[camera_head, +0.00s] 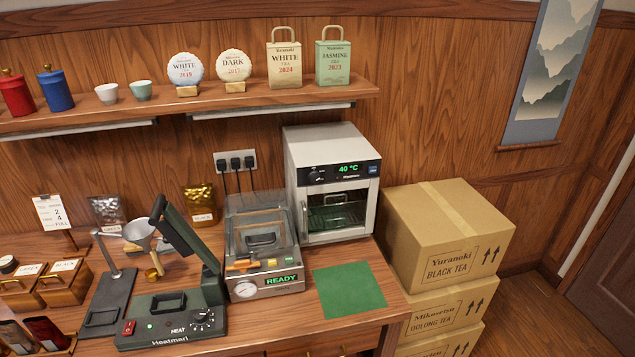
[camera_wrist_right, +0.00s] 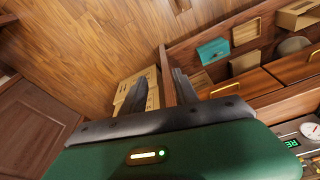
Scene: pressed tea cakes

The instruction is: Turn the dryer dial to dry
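The dryer (camera_head: 346,218) is a white box with a glass door, standing at the back right of the bench. Its dark top panel (camera_head: 340,172) shows "40 °C" in green. The small dark dial (camera_head: 313,176) is on the left of that panel; its setting is too small to read. The door looks shut, with wire racks behind the glass. My right gripper (camera_wrist_right: 160,80) shows only in the right wrist view, its two dark fingers apart with nothing between them. That view shows floor and boxes past the fingers, and no dryer. My left gripper is in neither view.
Stacked cardboard boxes (camera_head: 447,232) stand right of the dryer. A clear-lidded sealer (camera_head: 262,247) reading "READY" is on its left, with a heat press (camera_head: 175,313) farther left. A green mat (camera_head: 348,289) lies bare before the dryer. A shelf (camera_head: 225,102) hangs above.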

